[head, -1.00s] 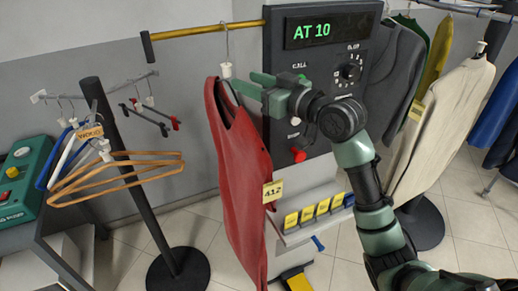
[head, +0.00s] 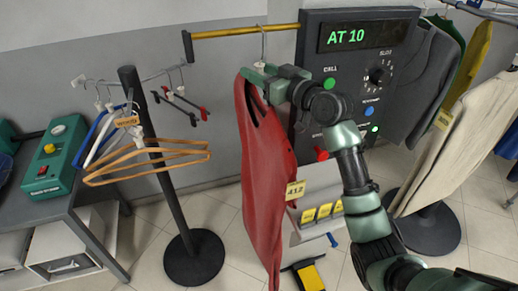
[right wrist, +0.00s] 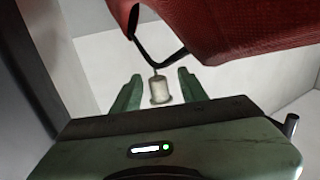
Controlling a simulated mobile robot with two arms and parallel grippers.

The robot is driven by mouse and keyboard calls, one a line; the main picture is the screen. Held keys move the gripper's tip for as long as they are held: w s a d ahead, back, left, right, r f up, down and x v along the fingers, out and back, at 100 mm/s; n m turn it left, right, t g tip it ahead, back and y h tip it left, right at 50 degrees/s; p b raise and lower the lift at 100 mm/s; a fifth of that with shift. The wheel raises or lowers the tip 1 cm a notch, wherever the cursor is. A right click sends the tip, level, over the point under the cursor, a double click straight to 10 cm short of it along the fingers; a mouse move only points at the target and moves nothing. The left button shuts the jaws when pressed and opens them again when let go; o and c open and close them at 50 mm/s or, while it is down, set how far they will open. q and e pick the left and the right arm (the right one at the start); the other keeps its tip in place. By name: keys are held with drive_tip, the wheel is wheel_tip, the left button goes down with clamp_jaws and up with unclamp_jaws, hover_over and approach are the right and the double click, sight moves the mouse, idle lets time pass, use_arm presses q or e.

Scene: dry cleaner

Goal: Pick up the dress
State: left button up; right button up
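The red dress (head: 265,150) hangs on a hanger from the yellow rail (head: 245,32), with a yellow tag "412" (head: 294,190) on its side. My right gripper (head: 258,76) is at the hanger's neck, just above the dress. In the right wrist view, its two green fingers (right wrist: 159,86) stand apart on either side of the hanger's pale knob (right wrist: 159,92), with gaps visible on both sides. The red cloth (right wrist: 235,30) shows above and beyond the fingers. The knob is mostly hidden by the gripper in the head view. My left gripper is not in view.
A control panel (head: 345,75) reading "AT 10" stands behind my right arm. A black stand (head: 165,180) with wooden hangers (head: 150,165) is on the left, beside a table with a green device (head: 50,155). Other garments, including a cream one (head: 460,140), hang on the right.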

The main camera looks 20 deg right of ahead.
drive_tip(key=shift+d, duration=0.1)
clamp_jaws()
idle(1.2)
